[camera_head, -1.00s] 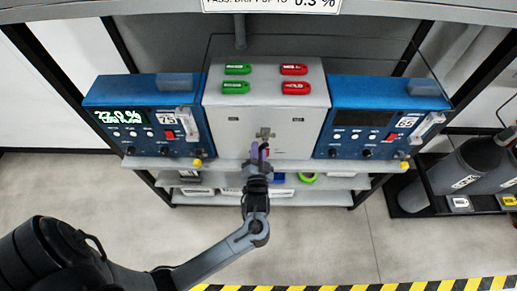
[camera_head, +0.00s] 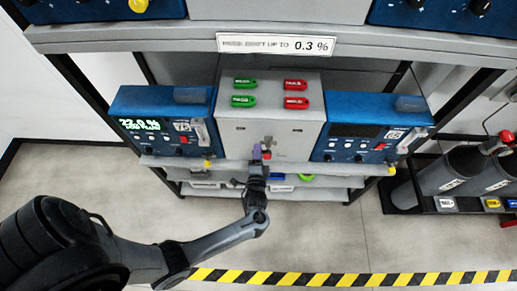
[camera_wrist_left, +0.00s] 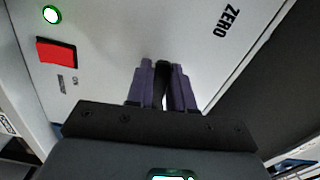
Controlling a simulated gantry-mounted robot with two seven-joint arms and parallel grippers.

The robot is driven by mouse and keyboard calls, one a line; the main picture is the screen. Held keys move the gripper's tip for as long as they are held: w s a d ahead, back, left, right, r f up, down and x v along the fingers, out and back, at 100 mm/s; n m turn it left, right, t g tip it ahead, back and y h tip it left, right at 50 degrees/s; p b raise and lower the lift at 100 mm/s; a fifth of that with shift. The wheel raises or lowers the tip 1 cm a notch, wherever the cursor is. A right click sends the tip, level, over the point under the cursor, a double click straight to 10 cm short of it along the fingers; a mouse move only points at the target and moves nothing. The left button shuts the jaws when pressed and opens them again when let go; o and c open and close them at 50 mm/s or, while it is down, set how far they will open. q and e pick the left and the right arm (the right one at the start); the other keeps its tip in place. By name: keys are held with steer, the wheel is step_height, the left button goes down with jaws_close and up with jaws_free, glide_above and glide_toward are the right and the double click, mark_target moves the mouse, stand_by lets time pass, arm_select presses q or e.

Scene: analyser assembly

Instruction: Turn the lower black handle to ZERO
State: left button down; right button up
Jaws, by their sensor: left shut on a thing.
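My left gripper (camera_head: 257,153) is at the lower front of the light grey centre unit (camera_head: 238,135). In the left wrist view its two purple fingers (camera_wrist_left: 162,88) are shut on a narrow black handle (camera_wrist_left: 159,90), which shows as a dark strip between them. Most of the handle is hidden by the fingers. The printed word ZERO (camera_wrist_left: 226,21) is on the grey panel, to the upper right of the fingers. In the head view the gripper hides the handle. My right gripper is not in view.
Blue analysers flank the centre unit, one on the left (camera_head: 128,101) with a lit display and one on the right (camera_head: 345,104). A red switch (camera_wrist_left: 56,53) and a lit green button (camera_wrist_left: 51,14) are on the panel. Grey cylinders (camera_head: 447,173) stand at the right.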

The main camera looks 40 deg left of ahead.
arm_select(q)
steer(key=shift+r+m+p, duration=0.3)
steer(key=shift+m+p, duration=0.25)
steer(key=shift+m, duration=0.15)
steer(key=c, duration=1.1)
jaws_free()
steer(key=shift+s+d, duration=0.1)
steer(key=v, duration=1)
steer(key=shift+s+d, duration=0.15)
steer(key=shift+s, duration=0.05)
